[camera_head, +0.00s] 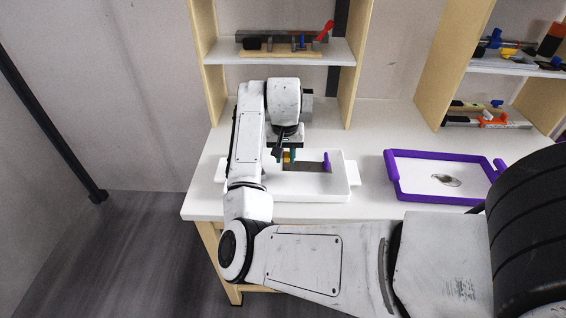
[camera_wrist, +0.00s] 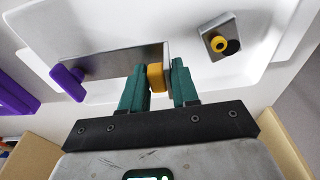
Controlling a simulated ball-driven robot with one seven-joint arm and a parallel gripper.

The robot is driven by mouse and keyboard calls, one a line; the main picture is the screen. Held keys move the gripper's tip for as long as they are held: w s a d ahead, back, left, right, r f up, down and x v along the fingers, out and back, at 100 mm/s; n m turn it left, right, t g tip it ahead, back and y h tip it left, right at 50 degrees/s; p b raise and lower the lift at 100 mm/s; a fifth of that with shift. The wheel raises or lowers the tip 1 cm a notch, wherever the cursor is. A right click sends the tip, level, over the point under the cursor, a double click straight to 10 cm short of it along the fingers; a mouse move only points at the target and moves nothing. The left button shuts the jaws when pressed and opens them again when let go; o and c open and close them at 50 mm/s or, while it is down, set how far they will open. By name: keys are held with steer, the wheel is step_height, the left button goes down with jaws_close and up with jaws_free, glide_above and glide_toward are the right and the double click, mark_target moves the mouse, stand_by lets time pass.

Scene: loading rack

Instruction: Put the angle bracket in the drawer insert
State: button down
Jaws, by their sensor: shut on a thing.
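The drawer insert (camera_head: 342,188) looks to be the white tray on the table; its floor and walls fill much of the wrist view (camera_wrist: 110,22). My gripper (camera_head: 288,156) is over the tray, its green fingers shut on a yellow block (camera_wrist: 156,77) with grey metal beside it. This looks like part of the angle bracket, but the fingers hide some of it. A long grey metal plate (camera_wrist: 115,62) runs left from the yellow block, with a purple piece (camera_wrist: 68,83) at its far end. Whether plate and block are joined I cannot tell.
A small metal piece with a yellow ring (camera_wrist: 218,42) lies in the tray. A purple-rimmed tray (camera_head: 405,199) stands to the right with a small dark item in it. Shelf uprights (camera_head: 208,65) rise behind, with tools on the shelves.

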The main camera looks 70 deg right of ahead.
steer(key=shift+w+d+f, duration=0.25)
steer(key=shift+w+f, duration=0.05)
steer(key=shift+f, duration=0.15)
steer(key=shift+w+d+f, duration=0.2)
steer(key=shift+w+f, duration=0.05)
steer(key=shift+f, duration=0.15)
steer(key=shift+f+p, duration=0.6)
steer(key=shift+f, duration=1)
steer(key=c, duration=0.8)
jaws_free()
steer(key=shift+c, duration=0.2)
steer(key=r, duration=0.4)
steer(key=a+r+b, duration=0.1)
steer(key=r, duration=0.3)
steer(key=r+b, duration=0.1)
steer(key=r, duration=0.3)
steer(key=shift+s+a, duration=0.3)
